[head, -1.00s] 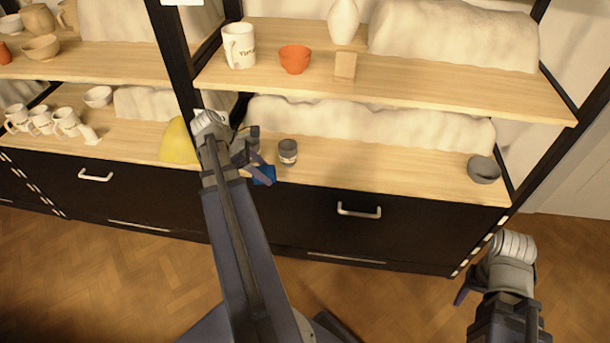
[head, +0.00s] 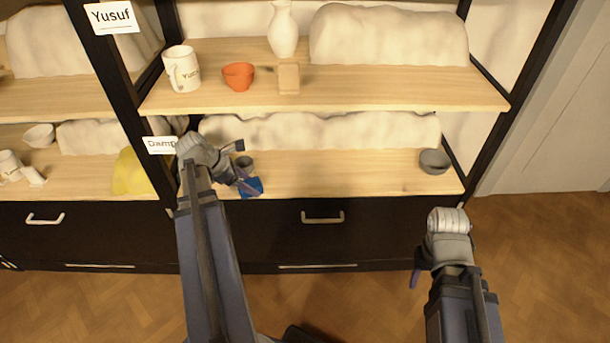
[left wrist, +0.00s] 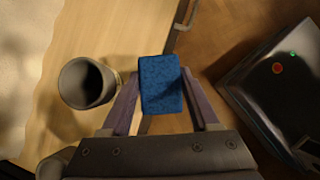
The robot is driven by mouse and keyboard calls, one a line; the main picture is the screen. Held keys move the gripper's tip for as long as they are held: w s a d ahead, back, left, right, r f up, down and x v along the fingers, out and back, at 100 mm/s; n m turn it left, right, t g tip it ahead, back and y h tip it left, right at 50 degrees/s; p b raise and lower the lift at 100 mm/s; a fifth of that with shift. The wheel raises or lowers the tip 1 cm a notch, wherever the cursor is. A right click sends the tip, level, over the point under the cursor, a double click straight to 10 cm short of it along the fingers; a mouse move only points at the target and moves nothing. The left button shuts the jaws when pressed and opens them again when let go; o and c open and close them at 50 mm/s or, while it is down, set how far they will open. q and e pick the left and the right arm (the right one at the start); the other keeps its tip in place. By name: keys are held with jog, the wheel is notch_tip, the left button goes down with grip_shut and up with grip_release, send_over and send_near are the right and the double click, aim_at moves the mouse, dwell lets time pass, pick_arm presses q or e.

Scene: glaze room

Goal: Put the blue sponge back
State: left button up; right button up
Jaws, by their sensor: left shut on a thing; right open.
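The blue sponge (head: 250,187) is at the front edge of the lower shelf in the head view. My left gripper (head: 245,180) is shut on it. In the left wrist view the sponge (left wrist: 161,85) sits between the two purple fingers of my left gripper (left wrist: 163,105). From these views I cannot tell whether the sponge touches the shelf. My right gripper (head: 416,272) is open and empty, low in front of the drawers at the right. Its fingers are partly hidden.
A grey cup (left wrist: 86,83) stands close beside the left gripper and also shows in the head view (head: 244,163). A yellow object (head: 130,173) is left of my arm. A grey bowl (head: 434,161) sits at the lower shelf's right end. The shelf (head: 340,175) between is clear.

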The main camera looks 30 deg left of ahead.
pick_arm(q)
send_near(311, 181)
jog(key=shift+w+d+f, duration=0.5)
jog(key=shift+w+f, duration=0.1)
jog(key=shift+w, duration=0.3)
jog(key=shift+w, duration=0.1)
jog(key=shift+w+d, duration=0.25)
jog(key=f+b, duration=0.3)
jog(key=shift+w+d+f, duration=0.2)
jog(key=shift+f, duration=0.05)
jog(key=shift+f+b, duration=0.1)
jog(key=shift+b, duration=0.25)
jog(key=shift+f, duration=0.15)
jog(key=o, duration=1.2)
